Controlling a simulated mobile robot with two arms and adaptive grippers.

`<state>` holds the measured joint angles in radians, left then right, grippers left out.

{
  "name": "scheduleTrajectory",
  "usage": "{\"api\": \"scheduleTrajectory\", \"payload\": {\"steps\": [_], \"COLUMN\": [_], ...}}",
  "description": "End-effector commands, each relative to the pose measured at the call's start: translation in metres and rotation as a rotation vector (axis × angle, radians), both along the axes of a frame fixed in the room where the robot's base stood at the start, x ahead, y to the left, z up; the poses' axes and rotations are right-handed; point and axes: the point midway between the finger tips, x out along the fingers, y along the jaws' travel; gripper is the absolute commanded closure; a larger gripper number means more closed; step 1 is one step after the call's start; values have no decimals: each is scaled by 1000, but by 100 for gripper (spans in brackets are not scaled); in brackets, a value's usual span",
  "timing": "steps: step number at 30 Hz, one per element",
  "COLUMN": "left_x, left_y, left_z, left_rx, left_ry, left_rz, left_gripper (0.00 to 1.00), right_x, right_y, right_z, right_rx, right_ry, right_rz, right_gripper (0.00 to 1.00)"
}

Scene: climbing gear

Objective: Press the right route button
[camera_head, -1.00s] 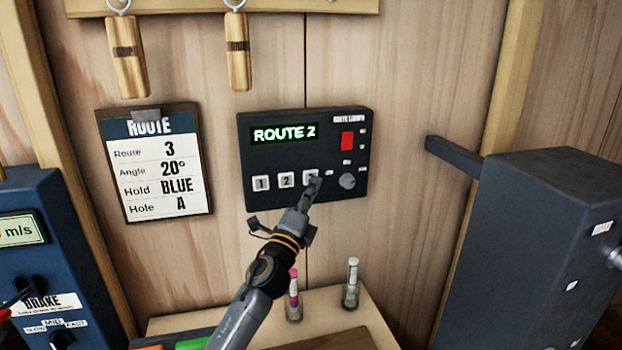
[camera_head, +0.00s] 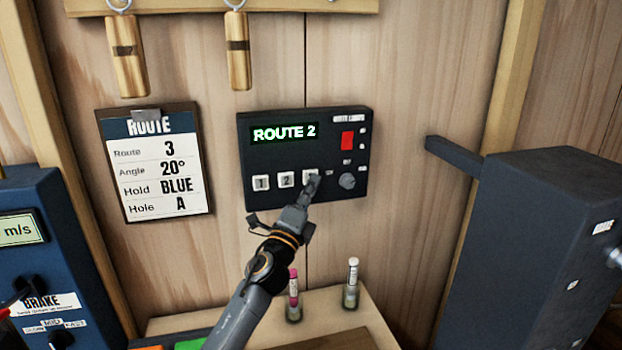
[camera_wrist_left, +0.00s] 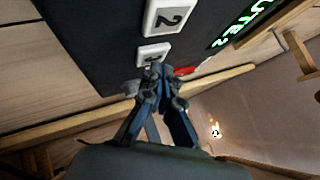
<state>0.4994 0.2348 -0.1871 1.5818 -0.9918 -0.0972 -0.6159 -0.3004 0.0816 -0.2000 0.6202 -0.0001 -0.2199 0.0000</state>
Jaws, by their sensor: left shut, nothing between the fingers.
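The black route panel (camera_head: 210,0) is not at the top edge; it hangs mid-wall. The panel's lit display (camera_head: 284,133) reads ROUTE 2. Below it are white buttons marked 1 (camera_head: 261,182) and 2 (camera_head: 287,180), and a third (camera_head: 308,175) partly hidden by my left gripper (camera_head: 311,186). The route card (camera_head: 156,165) to the left reads Route 3, Angle 20°, Hold BLUE, Hole A. My left gripper is shut and empty, its tips at the third button; contact cannot be told. In the left wrist view, the tips (camera_wrist_left: 158,80) are at the third button (camera_wrist_left: 153,54), beside button 2 (camera_wrist_left: 168,18). My right gripper is not in view.
A red switch (camera_head: 347,140) and a grey knob (camera_head: 347,181) are on the panel's right side. A dark box (camera_head: 545,240) with a protruding bar stands at the right. A blue brake unit (camera_head: 50,265) is at the left. Two small bottles stand on the ledge below.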

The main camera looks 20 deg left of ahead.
Motion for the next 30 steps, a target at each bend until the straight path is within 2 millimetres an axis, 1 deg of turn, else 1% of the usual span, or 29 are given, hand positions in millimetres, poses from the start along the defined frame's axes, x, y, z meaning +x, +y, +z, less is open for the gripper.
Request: {"api": "scheduleTrajectory", "payload": {"steps": [19,30], "left_x": [6,4], "left_y": [5,3], "left_z": [0,0], "left_rx": [1,0], "left_ry": [0,0], "left_rz": [0,1], "left_gripper": [100,100], "right_x": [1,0], "right_y": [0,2], "right_z": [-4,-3], "right_rx": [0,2], "right_ry": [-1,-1], "right_rz": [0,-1], "right_gripper": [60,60]}}
